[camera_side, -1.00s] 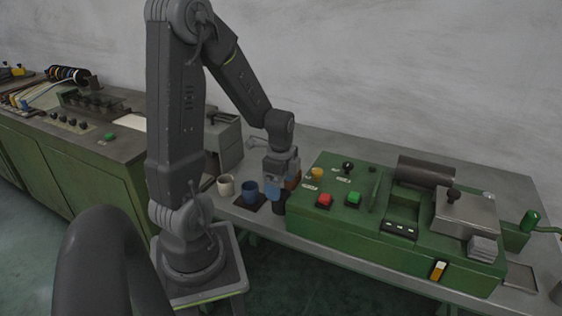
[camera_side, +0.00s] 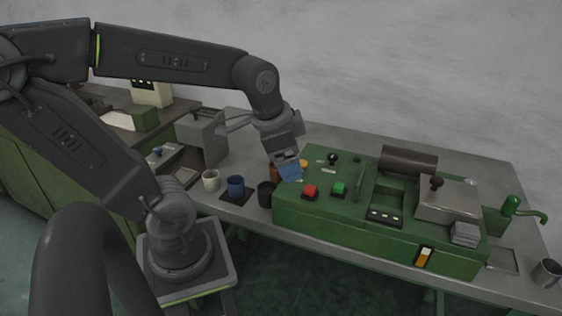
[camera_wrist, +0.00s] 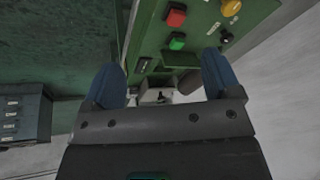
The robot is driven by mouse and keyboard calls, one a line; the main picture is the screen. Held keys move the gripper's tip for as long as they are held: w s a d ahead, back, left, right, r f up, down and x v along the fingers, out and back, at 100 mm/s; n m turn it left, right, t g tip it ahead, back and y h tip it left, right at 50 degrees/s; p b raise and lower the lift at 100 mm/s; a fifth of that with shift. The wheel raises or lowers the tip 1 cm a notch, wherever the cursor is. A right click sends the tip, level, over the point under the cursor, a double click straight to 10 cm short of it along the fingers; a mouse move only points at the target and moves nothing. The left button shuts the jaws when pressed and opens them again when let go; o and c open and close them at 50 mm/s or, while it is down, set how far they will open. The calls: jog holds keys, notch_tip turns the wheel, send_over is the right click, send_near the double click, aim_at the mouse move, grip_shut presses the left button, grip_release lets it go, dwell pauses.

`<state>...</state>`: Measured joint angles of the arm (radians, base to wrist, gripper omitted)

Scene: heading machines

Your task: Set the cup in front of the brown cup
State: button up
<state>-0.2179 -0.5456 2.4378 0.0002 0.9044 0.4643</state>
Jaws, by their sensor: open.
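The brown cup (camera_side: 273,173) stands at the left end of the green machine, partly hidden behind my gripper. A black cup (camera_side: 266,194) stands upright on the bench on the near side of the brown cup, close to the machine. A blue cup (camera_side: 236,186) stands on a dark square mat, and a white cup (camera_side: 211,180) stands left of it. My gripper (camera_side: 290,173) is tilted, above the machine's left end and apart from the black cup. In the wrist view its blue fingers (camera_wrist: 163,80) are spread, with no cup between them.
The green machine (camera_side: 385,219) with red and green buttons fills the bench's middle and right. A metal cup (camera_side: 547,271) stands at the far right edge. A grey device (camera_side: 202,135) stands behind the white cup. The bench's front edge is close to the cups.

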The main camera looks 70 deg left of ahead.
jog(key=s+d+r+n+t, duration=0.1)
jog(key=s+d+r+n, duration=0.1)
jog(key=d, duration=0.3)
jog(key=shift+s+n+t+h, duration=0.3)
jog(key=shift+s+n+h, duration=0.1)
jog(key=shift+s, duration=0.15)
dwell(0.7)
